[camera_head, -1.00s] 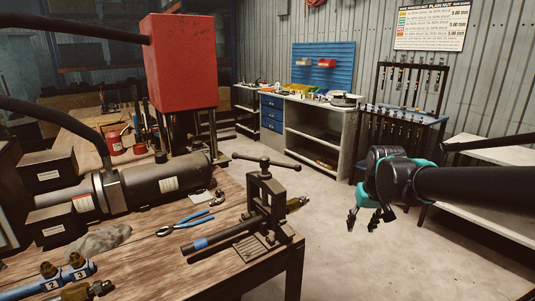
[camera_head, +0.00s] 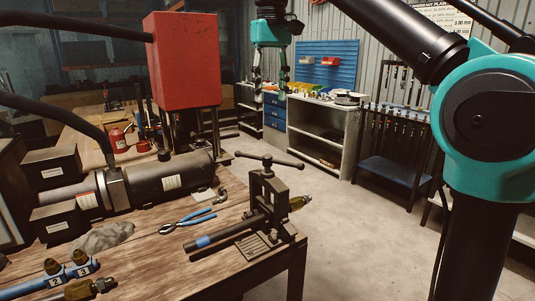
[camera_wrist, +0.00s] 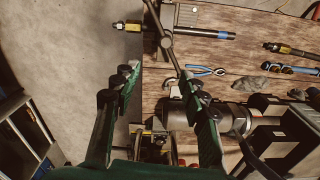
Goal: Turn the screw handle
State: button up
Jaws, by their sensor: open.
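The screw handle (camera_head: 268,161) is a dark T-bar with knobbed ends on top of a black vise (camera_head: 269,200) at the table's near right corner. A dark tube with a blue band (camera_head: 203,242) lies in the vise. My gripper (camera_head: 269,90) hangs open and empty, fingers down, above and beyond the handle, clear of it. In the wrist view, my open gripper (camera_wrist: 157,85) has its two fingers spread wide, and the handle bar (camera_wrist: 166,42) shows past the fingertips near the top. Part of the handle's far side is hard to make out there.
Blue pliers (camera_head: 189,220) and a grey rag (camera_head: 104,236) lie on the wooden table (camera_head: 150,258). A large dark cylinder (camera_head: 160,181) and a red box (camera_head: 181,59) stand behind. The floor right of the table is clear.

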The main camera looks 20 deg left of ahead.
aim_at(268, 155)
jog(key=f, duration=1)
jog(key=s+f, duration=0.1)
jog(key=f, duration=0.5)
jog(key=shift+s+a, duration=0.1)
jog(key=shift+a, duration=0.15)
jog(key=shift+c, duration=0.3)
grip_shut()
